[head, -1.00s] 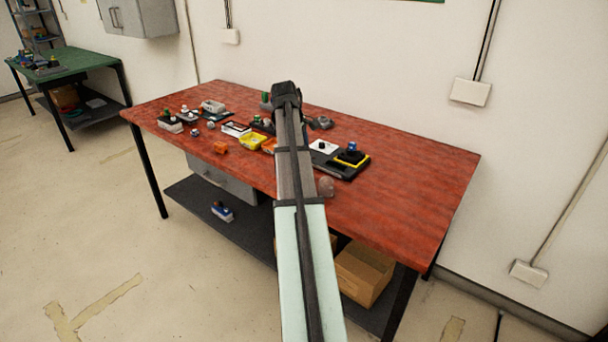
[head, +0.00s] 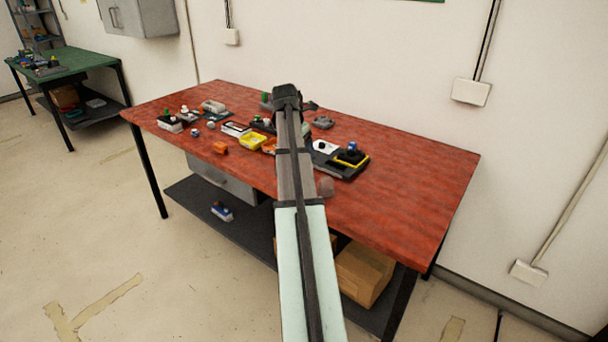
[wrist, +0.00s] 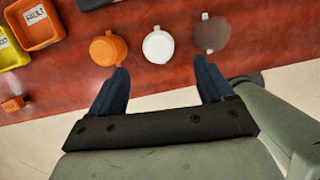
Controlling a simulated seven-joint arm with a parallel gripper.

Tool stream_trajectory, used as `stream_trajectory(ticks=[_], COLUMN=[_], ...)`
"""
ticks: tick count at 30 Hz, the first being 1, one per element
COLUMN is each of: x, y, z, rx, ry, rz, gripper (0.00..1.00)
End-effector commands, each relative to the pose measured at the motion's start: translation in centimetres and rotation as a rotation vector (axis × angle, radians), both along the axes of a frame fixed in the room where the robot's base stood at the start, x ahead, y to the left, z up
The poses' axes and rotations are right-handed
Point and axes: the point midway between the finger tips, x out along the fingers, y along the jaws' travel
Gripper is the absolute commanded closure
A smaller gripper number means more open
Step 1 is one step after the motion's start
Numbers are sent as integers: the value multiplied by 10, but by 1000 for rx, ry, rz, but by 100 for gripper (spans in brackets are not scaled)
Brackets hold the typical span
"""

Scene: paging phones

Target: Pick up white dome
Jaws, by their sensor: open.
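The white dome (wrist: 158,46) shows in the wrist view as a round white piece on the red table, between an orange dome (wrist: 108,48) and a grey-brown dome (wrist: 212,34). My gripper (wrist: 162,80) is open, with its two dark blue fingers apart. The white dome lies just beyond the fingertips, roughly centred between them, and nothing is between the fingers. In the head view my arm covers this part of the table, so the white dome and the fingertips are hidden there.
The red table (head: 420,190) holds a yellow tray (head: 253,142) and several small parts to the left. A black device with a yellow part (head: 350,159) stands right of my arm. The table's front edge runs under my gripper in the wrist view. The table's right side is clear.

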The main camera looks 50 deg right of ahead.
Motion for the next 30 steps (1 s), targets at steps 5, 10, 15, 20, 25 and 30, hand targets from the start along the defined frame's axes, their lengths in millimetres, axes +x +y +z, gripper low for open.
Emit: stream_trajectory(ticks=[5,10,15,20,25,30], x=[-1,-2,-2,-2,-1,1], y=[-8,-16,-21,-22,-23,-24], z=[-28,-53,-69,-75,-82,-101], rx=[2,2,1,0,0,1], ry=[1,1,0,-1,-1,0], rz=[-3,-3,-4,-4,-4,-4], gripper=[20,20,20,20,20,20])
